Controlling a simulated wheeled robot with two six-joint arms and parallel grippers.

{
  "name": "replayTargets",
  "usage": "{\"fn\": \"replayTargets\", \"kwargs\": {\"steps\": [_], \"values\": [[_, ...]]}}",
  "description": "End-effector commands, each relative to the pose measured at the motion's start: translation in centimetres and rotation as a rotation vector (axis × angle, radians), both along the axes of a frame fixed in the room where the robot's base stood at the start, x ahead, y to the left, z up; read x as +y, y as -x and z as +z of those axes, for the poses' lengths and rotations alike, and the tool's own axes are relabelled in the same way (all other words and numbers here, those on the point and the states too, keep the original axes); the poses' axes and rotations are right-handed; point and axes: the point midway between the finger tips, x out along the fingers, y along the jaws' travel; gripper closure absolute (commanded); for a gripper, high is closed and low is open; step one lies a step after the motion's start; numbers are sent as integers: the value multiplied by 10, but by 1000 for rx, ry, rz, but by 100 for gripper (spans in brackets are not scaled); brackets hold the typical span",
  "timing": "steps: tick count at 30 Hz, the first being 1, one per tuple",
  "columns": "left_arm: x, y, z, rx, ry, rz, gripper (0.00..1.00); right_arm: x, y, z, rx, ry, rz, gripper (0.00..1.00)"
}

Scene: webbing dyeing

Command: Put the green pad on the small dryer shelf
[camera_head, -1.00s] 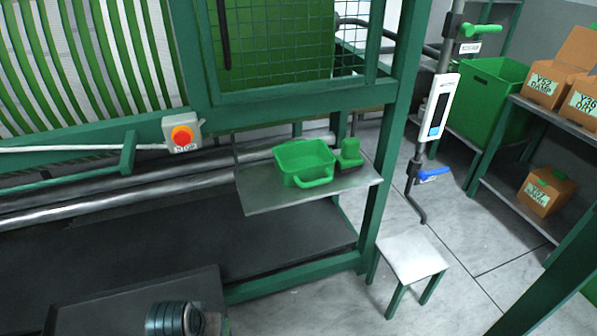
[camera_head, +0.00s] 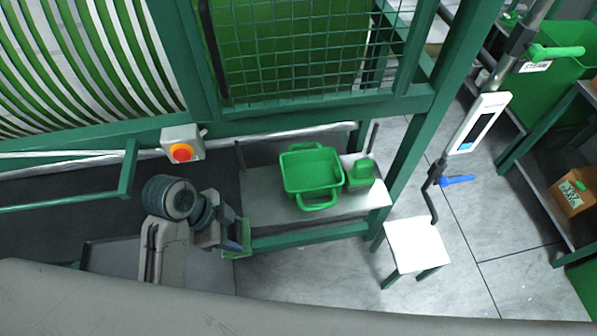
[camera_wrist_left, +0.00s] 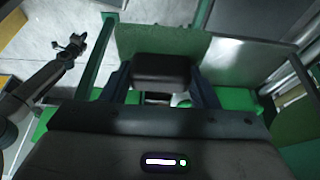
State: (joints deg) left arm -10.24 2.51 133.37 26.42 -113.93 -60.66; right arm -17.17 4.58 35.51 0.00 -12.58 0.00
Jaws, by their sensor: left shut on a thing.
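The green pad (camera_head: 242,242) is in my left gripper (camera_head: 232,236), which is shut on it at the left end of the small dryer shelf (camera_head: 268,208). In the left wrist view the pad (camera_wrist_left: 150,40) spreads flat beyond the fingers, with a dark block (camera_wrist_left: 162,70) between them. The grey shelf (camera_wrist_left: 240,65) lies beside it there. Whether pad and shelf touch, I cannot tell. A grey arm with a dark, claw-like end (camera_wrist_left: 76,42), seemingly my right gripper, shows at the wrist view's left; its opening is unclear.
A green basin (camera_head: 312,172) and a small green item (camera_head: 361,173) occupy the shelf's back and right. The shelf's left part is bare. A green post (camera_head: 432,110) stands at its right end, a stool (camera_head: 415,245) below. A stop-button box (camera_head: 182,145) is on the frame.

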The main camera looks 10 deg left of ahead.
Motion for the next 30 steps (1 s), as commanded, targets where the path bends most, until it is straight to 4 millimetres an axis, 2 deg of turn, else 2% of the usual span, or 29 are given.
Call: {"fn": "replayTargets", "kwargs": {"steps": [12,15,24,30], "values": [[-28,-103,-4,0,2,0,64,0,0,41,0,0,0,100],[-33,-122,-8,0,1,1,64,0,0,47,0,0,0,100],[-40,-150,-12,-1,0,0,64,0,0,56,0,0,0,100],[-39,-146,-43,4,0,1,64,2,1,73,1,-2,0,100]]}}
